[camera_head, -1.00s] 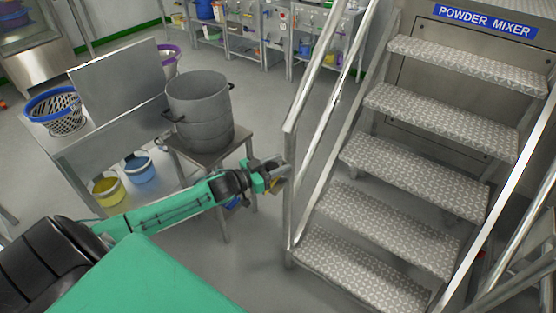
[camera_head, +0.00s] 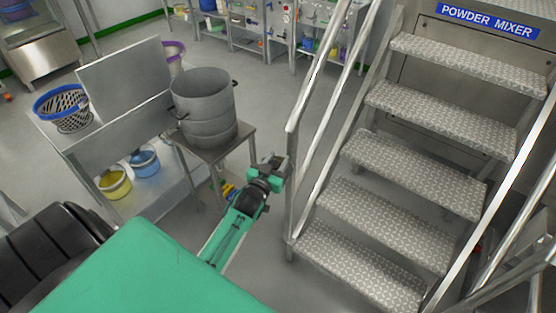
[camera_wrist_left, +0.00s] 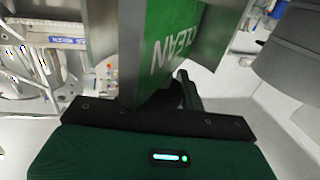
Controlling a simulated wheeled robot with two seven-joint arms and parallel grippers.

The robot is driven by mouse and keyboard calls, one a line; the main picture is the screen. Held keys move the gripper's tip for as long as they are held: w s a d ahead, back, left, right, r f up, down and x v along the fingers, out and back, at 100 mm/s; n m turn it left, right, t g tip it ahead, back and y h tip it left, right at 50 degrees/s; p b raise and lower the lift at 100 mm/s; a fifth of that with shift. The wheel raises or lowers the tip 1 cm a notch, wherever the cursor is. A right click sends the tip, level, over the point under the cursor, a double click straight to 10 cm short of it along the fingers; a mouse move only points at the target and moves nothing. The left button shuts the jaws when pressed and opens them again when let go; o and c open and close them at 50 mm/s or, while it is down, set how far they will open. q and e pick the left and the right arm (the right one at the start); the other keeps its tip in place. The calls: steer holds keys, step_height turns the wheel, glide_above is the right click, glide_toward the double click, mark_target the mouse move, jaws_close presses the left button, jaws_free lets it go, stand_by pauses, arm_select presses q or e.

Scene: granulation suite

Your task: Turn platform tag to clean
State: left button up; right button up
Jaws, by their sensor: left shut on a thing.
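The platform tag (camera_wrist_left: 168,48) fills the middle of the left wrist view. The side facing that camera is green with "CLEAN" in white letters, seen turned around. My left gripper (camera_wrist_left: 160,62) is shut on the tag, with a grey finger on each side. In the head view my left gripper (camera_head: 274,167) is beside the left handrail post of the stairs, near the stool's right side. The tag cannot be made out clearly there. My right gripper is in neither view.
The metal stairs (camera_head: 395,165) with handrails (camera_head: 300,140) stand at the right, under a "POWDER MIXER" sign (camera_head: 487,20). A steel pot (camera_head: 205,108) stands on a stool (camera_head: 245,135) left of the gripper. A bench (camera_head: 105,150) with baskets is farther left.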

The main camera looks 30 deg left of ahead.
arm_select(q)
steer(key=shift+a+n+g+y, duration=0.15)
steer(key=shift+n+g+y, duration=0.15)
steer(key=shift+n+y, duration=1)
steer(key=shift+y, duration=0.7)
steer(key=o, duration=1)
steer(key=shift+a, duration=0.1)
steer(key=shift+s, duration=0.1)
